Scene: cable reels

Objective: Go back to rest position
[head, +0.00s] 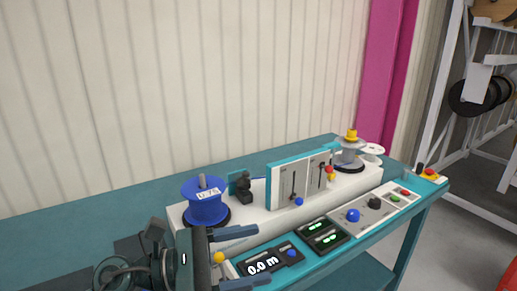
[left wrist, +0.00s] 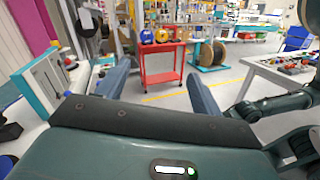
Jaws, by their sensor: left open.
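My left gripper (head: 245,257) is low in the head view, in front of the white machine on the teal bench. Its two fingers are spread and nothing is between them. In the left wrist view the open fingers (left wrist: 160,85) point out over the floor, past the machine's right side. A blue reel (head: 205,203) sits on the left end of the white machine (head: 262,220), behind the gripper. A grey reel with a yellow knob (head: 350,150) stands at the far end. My right gripper does not show in the head view.
The teal bench (head: 120,202) carries a display reading 0.0 m (head: 263,264) and a control panel (head: 372,212) close to the gripper.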

